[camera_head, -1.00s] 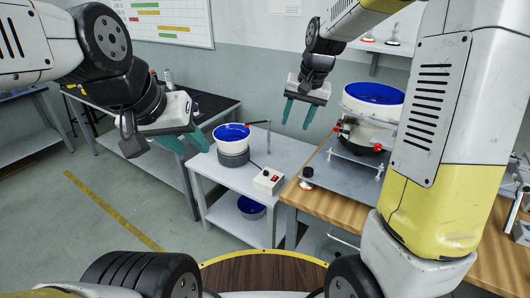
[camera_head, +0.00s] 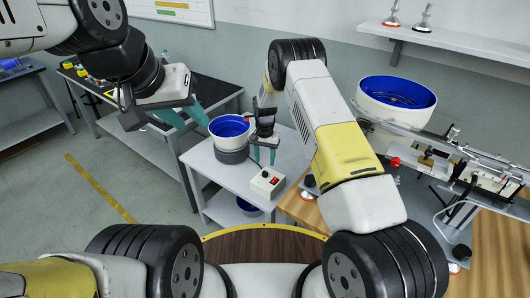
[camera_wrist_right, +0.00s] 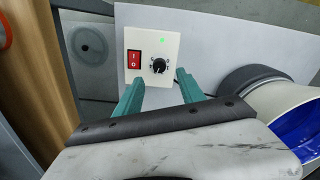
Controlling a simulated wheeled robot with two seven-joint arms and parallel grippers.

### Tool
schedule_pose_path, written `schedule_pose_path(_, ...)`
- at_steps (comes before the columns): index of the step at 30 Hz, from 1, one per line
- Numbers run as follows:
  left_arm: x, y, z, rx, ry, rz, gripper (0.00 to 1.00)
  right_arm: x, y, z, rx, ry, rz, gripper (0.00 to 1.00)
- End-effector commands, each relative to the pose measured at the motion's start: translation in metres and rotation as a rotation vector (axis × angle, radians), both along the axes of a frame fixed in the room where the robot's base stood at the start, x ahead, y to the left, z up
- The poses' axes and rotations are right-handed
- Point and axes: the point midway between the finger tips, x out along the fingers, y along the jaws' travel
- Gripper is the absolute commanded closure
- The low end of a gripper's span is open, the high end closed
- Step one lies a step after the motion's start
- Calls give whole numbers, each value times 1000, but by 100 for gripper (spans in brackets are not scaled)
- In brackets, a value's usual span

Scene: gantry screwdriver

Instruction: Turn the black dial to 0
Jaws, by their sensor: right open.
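The black dial (camera_wrist_right: 159,66) is a small round knob on the face of a white control box (camera_wrist_right: 139,43). A red rocker switch (camera_wrist_right: 134,60) sits left of it and a green light glows above it. In the head view the control box (camera_head: 268,182) stands on the small grey table. My right gripper (camera_head: 264,155) is just behind the box there. In the right wrist view my right gripper (camera_wrist_right: 158,84) is open, its teal fingers apart with the dial between and just beyond the tips. My left gripper (camera_head: 192,115) is over the area left of the bowl, its fingers seen edge-on.
A white bowl feeder with blue inside (camera_head: 230,130) stands on the grey table (camera_head: 208,170), left of my right gripper. A larger feeder (camera_head: 396,98) and metal rail fixtures stand on the wooden bench (camera_head: 492,270) at right. Floor shows at left.

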Motion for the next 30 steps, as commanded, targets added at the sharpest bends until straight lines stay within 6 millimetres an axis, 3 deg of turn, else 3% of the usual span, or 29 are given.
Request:
schedule_pose_path(10,0,0,0,0,0,0,64,-1,0,-54,0,2,1,54)
schedule_pose_path(15,0,0,0,0,0,0,64,-1,0,-65,0,1,1,54)
schedule_pose_path(23,0,0,0,0,0,0,64,0,0,-66,0,1,1,54)
schedule_pose_path(30,0,0,0,0,0,0,64,-1,0,-66,0,1,1,100)
